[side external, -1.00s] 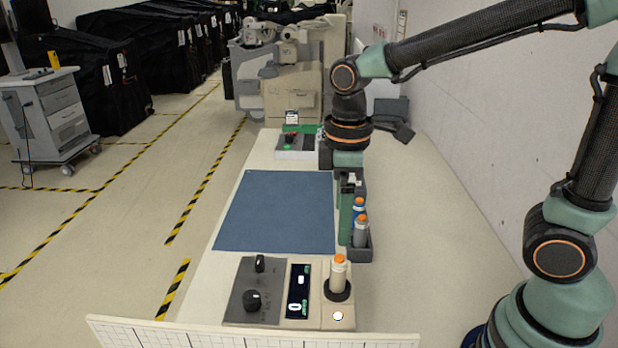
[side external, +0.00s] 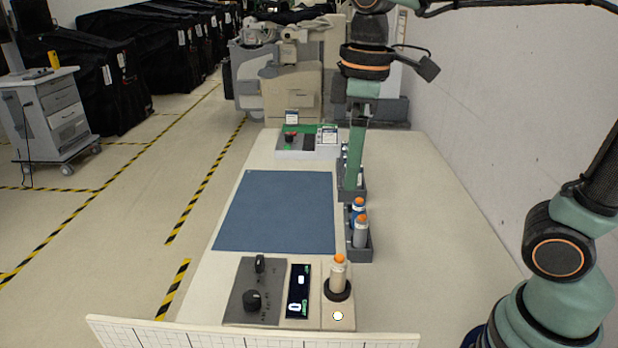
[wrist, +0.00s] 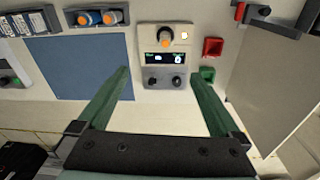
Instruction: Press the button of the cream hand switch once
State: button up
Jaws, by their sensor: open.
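The cream hand switch (side external: 338,275) stands upright in a black ring holder on the right of the console at the table's front. Its orange button is on top. In the wrist view I see the orange button (wrist: 166,40) from above, at the top middle. My gripper (side external: 354,192) hangs above the table, farther back than the console, beside the racks. In the wrist view its green fingers (wrist: 168,72) are wide apart with nothing between them. The gripper touches nothing that I can make out.
A blue switch (side external: 358,207) and a grey switch (side external: 361,232), both orange-topped, stand in a dark rack. The console (side external: 273,290) has knobs, a display and a lit white lamp. A blue mat (side external: 277,210) lies left. The wrist view shows red (wrist: 212,47) and green (wrist: 207,74) blocks.

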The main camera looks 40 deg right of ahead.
jog(key=s+d+f+m+t, duration=0.2)
jog(key=d+f+m+t, duration=0.2)
jog(key=d+m, duration=0.2)
jog(key=shift+s+d+f+m+t, duration=0.25)
jog(key=shift+d+m+t, duration=0.15)
jog(key=shift+m, duration=0.5)
